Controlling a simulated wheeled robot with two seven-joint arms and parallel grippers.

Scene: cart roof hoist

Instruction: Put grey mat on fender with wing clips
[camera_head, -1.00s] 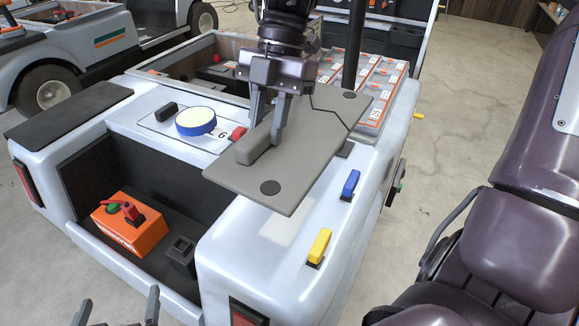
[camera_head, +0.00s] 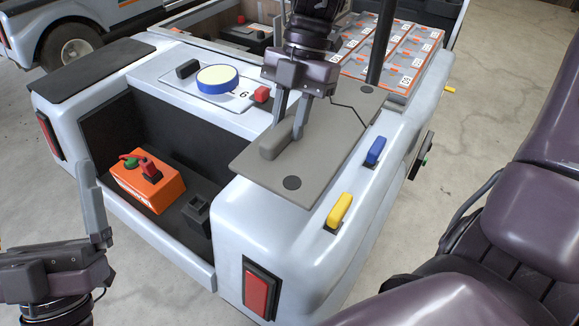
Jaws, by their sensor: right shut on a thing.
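The grey mat (camera_head: 325,158) is a flat panel with dark round spots and a dark jagged line, lying roughly level over the white fender (camera_head: 265,220). A raised grey block (camera_head: 268,146) stands on it. My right gripper (camera_head: 288,132) is shut on this block from above. I cannot tell whether the mat touches the fender all over. A blue wing clip (camera_head: 375,150) and a yellow wing clip (camera_head: 340,209) sit on the fender just right of the mat, both uncovered. My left gripper (camera_head: 50,195) is open and empty at the lower left, partly out of frame.
An orange box (camera_head: 147,188) stands in the dark recess left of the fender. A blue-rimmed round dial (camera_head: 217,79) and a red knob (camera_head: 262,94) are behind the mat. A dark post (camera_head: 382,45) rises near grey battery blocks (camera_head: 395,55).

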